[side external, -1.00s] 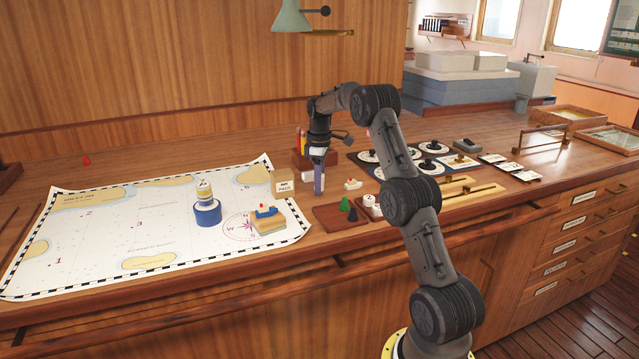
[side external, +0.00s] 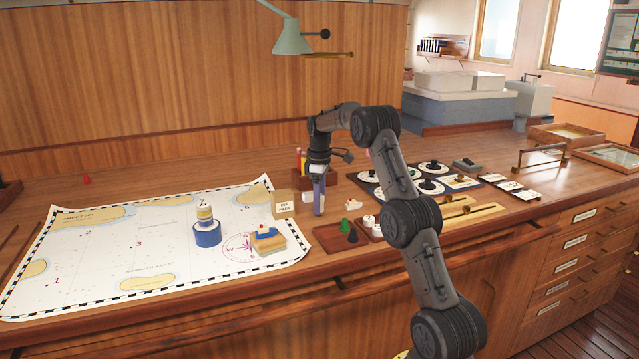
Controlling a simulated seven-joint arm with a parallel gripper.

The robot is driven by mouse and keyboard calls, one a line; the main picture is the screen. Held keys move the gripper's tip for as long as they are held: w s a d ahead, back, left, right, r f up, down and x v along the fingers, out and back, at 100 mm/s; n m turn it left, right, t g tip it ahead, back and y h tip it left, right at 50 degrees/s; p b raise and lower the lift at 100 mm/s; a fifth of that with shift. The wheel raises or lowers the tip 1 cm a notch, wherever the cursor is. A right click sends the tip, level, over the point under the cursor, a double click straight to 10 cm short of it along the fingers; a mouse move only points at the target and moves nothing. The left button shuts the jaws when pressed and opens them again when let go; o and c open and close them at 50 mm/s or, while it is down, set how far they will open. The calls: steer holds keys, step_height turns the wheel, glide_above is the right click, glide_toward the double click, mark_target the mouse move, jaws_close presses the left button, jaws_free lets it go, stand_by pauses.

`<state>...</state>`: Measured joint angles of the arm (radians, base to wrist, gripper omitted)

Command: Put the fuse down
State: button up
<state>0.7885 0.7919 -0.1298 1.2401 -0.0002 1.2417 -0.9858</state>
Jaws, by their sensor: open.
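My gripper (side external: 319,190) points straight down at the desk, between the small tan box and the wooden tray. Its jaws are open, with the fingertips low, close to the desk top. A small pale piece (side external: 308,199) shows at the left of the fingers, partly hidden by them. It may be the fuse, but it is too small to tell for sure. I cannot tell whether it touches the fingers.
The small tan box (side external: 285,204) stands close left of my gripper. The wooden tray (side external: 326,239) with a green piece is in front. A pencil holder (side external: 340,177) is close behind. The chart (side external: 95,260) bears a blue-based cylinder (side external: 207,236) and a stacked block (side external: 267,242).

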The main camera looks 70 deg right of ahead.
step_height(320, 180, up, 11)
steer(key=shift+f, duration=0.1)
steer(key=s+a+r+t, duration=0.1)
steer(key=s+a+r, duration=0.15)
steer(key=a, duration=0.65)
steer(key=s+a+r+m+t+h, duration=0.1)
steer(key=a+r, duration=0.2)
steer(key=a, duration=0.5)
steer(key=s+a+r+t, duration=0.1)
steer(key=s+a+r, duration=0.15)
steer(key=a, duration=0.65)
steer(key=s+a+f+t, duration=0.1)
steer(key=s+a+f, duration=0.3)
steer(key=s+a, duration=0.2)
steer(key=s+a+f+m+t+y, duration=0.1)
steer(key=s+a+f, duration=0.3)
steer(key=s+a, duration=0.3)
steer(key=s, duration=0.3)
steer(key=shift+s+f+t, duration=0.2)
steer(key=shift+f+t, duration=0.1)
steer(key=shift+f, duration=0.05)
